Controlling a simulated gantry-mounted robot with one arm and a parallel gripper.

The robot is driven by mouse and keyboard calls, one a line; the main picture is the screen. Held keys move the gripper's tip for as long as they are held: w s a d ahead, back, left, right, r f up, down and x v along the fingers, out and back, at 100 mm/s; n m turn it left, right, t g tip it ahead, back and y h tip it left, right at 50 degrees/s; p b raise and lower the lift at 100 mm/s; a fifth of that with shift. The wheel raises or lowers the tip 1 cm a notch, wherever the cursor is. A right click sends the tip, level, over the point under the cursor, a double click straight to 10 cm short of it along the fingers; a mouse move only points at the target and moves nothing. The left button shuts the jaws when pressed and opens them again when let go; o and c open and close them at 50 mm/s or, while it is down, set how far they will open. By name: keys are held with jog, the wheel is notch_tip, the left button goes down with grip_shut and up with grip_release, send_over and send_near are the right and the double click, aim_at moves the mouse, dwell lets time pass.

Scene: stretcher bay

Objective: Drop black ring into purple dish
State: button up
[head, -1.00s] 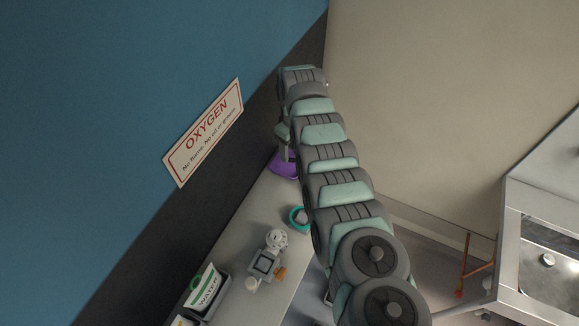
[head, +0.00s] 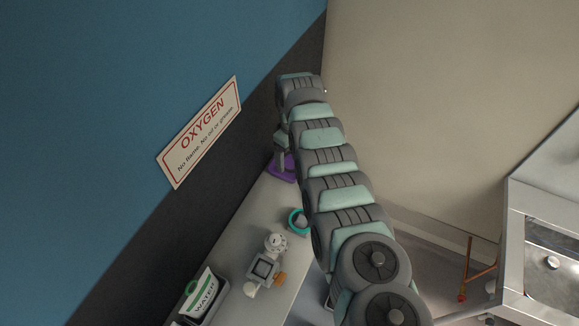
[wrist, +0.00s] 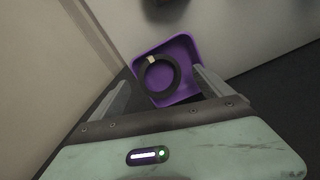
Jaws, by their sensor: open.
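The purple dish (wrist: 186,50) is square with raised walls. It shows in the wrist view just beyond my gripper (wrist: 160,77). The black ring (wrist: 175,82), with a small pale patch on it, lies within the dish's outline and looks to be inside it, toward one side. My gripper is open, one finger to each side of the ring, with gaps between. In the head view, the dish (head: 283,169) stands at the far end of the bench, partly hidden by my arm and gripper (head: 281,150). The ring cannot be made out there.
The narrow grey bench (head: 245,232) runs along the dark wall. On it are a teal round container (head: 293,224), a grey and white fitting (head: 265,268) and a dark bin with a WATER label (head: 203,295). A metal sink unit (head: 545,250) is at right.

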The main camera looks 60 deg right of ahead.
aim_at(292, 165)
jog(key=shift+r, duration=0.1)
notch_tip(292, 165, up, 11)
jog(key=b, duration=0.2)
jog(key=shift+f, duration=0.2)
dwell(0.6)
